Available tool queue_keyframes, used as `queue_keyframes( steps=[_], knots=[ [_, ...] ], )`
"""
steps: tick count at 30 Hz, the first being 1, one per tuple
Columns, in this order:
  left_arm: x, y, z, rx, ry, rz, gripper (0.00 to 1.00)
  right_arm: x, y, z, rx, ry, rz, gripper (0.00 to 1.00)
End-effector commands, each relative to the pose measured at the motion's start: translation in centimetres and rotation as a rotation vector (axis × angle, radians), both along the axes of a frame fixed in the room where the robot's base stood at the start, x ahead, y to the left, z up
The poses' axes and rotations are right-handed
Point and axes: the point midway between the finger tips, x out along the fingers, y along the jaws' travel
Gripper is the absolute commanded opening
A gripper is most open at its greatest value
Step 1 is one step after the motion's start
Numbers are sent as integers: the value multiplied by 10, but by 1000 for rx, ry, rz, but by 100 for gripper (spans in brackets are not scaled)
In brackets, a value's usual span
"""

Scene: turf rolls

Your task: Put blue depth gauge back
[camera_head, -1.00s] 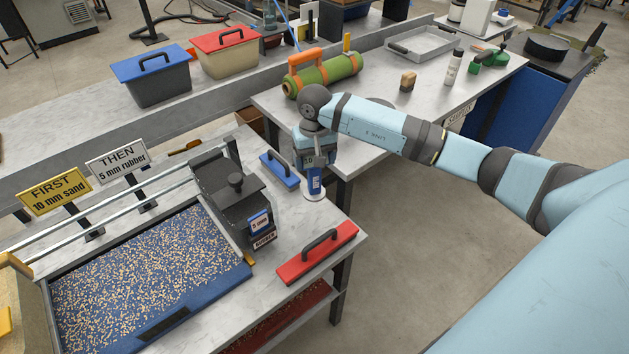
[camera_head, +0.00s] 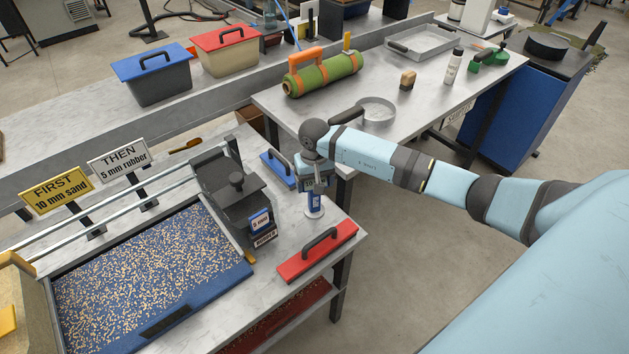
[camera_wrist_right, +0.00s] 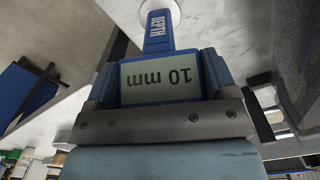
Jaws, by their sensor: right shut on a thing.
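The blue depth gauge (camera_head: 314,200) is upright in my right gripper (camera_head: 313,186), at the right part of the near table. Its white round foot (camera_head: 314,212) is at or just above the tabletop; I cannot tell whether it touches. In the right wrist view the gauge's blue body (camera_wrist_right: 159,30) reads "DEPTH" and its display (camera_wrist_right: 160,85) reads "10 mm", upside down. The right gripper (camera_wrist_right: 160,70) is shut on it, with a finger at each side. My left gripper is not in view.
The grey hopper box (camera_head: 241,205) stands to the left beside the speckled tray (camera_head: 150,265). The table's right edge is close.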

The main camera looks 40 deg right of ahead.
Motion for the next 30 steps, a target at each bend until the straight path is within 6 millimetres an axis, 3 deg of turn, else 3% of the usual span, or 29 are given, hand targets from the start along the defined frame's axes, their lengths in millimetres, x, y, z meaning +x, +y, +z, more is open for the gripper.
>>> queue_keyframes(
  steps=[1,2,4,5,16,30],
  knots=[
    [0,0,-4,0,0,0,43,0,0,-3,0,-1,0,22],
    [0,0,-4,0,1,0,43,0,0,-3,0,-1,0,81],
    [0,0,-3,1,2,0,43,0,0,-2,0,0,0,97],
    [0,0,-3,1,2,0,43,0,0,-2,0,0,0,100],
    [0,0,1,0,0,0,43,1,-1,8,-2,-3,1,100],
    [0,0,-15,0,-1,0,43,0,-1,100,-2,-3,1,100]
  ],
)
